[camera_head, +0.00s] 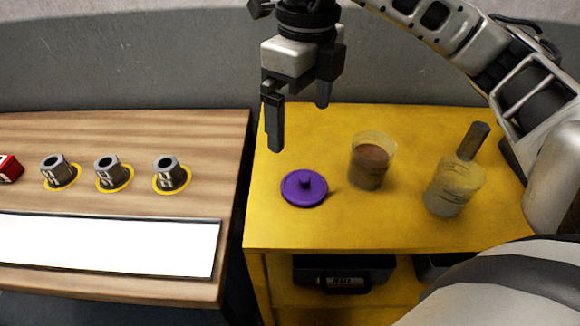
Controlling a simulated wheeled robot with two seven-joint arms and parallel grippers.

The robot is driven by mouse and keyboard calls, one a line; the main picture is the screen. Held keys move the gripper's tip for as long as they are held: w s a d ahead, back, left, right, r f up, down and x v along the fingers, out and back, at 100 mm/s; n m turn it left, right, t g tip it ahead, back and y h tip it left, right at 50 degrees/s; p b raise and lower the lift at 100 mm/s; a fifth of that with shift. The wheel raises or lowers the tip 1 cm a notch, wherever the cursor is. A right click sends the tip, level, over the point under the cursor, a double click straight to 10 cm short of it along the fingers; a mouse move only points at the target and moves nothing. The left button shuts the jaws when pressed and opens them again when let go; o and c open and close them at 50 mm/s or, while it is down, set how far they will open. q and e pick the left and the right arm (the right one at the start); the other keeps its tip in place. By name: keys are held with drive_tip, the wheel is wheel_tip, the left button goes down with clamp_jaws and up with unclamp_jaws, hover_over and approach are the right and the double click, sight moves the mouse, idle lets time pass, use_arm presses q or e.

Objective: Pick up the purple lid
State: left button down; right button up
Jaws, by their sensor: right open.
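A round purple lid (304,188) with a small knob on top lies flat on the yellow table, near its left edge. My right gripper (298,123) hangs above the table, behind and above the lid, with its fingers pointing down. Its fingers are apart, nothing is between them, and it does not touch the lid. The left gripper is not in the picture.
A clear jar with brown contents (371,165) stands right of the lid. A clear container with a dark handle-like piece (455,182) stands farther right. The yellow table (290,232) adjoins a wooden table (215,135) with several metal nut-like parts and a white panel (105,245).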

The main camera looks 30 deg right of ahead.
drive_tip(key=b, duration=0.1)
hover_over(302, 176)
drive_tip(key=shift+h, duration=0.3)
drive_tip(key=f, duration=0.6)
drive_tip(key=s+f, duration=0.1)
drive_tip(key=f, duration=0.2)
drive_tip(key=shift+a+f, duration=0.1)
drive_tip(key=shift+a, duration=0.05)
drive_tip(key=shift+w+f+p, duration=0.2)
drive_tip(key=shift+w+f, duration=0.05)
drive_tip(key=shift+f, duration=1.3)
drive_tip(key=shift+w+f+p, duration=0.15)
drive_tip(key=shift+w+f, duration=0.05)
drive_tip(key=shift+f, duration=1.35)
drive_tip(key=c, duration=1)
